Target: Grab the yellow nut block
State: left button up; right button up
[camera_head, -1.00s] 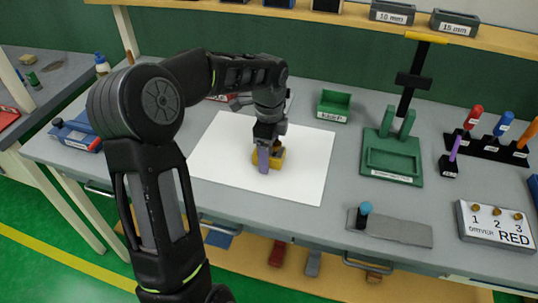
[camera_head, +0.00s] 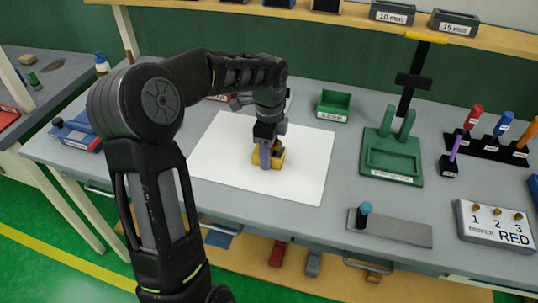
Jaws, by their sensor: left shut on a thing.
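The yellow nut block (camera_head: 281,157) is on the white sheet (camera_head: 215,150) in the middle of the workbench. My left gripper (camera_head: 267,157) comes down over it from above and is shut on it. A purple finger stands in front of the block and hides part of it. I cannot tell whether the block touches the sheet. My right gripper is not in view.
A green open bin (camera_head: 333,106) and a green fixture (camera_head: 388,165) stand to the right. Farther right are a screwdriver rack (camera_head: 487,147) and a numbered box (camera_head: 490,236). A grey plate (camera_head: 398,232) with a blue-topped peg lies near the front edge.

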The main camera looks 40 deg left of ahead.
pick_arm(q)
grip_shut()
notch_tip(320, 180, up, 10)
jog(key=shift+r, duration=0.1)
dwell(0.8)
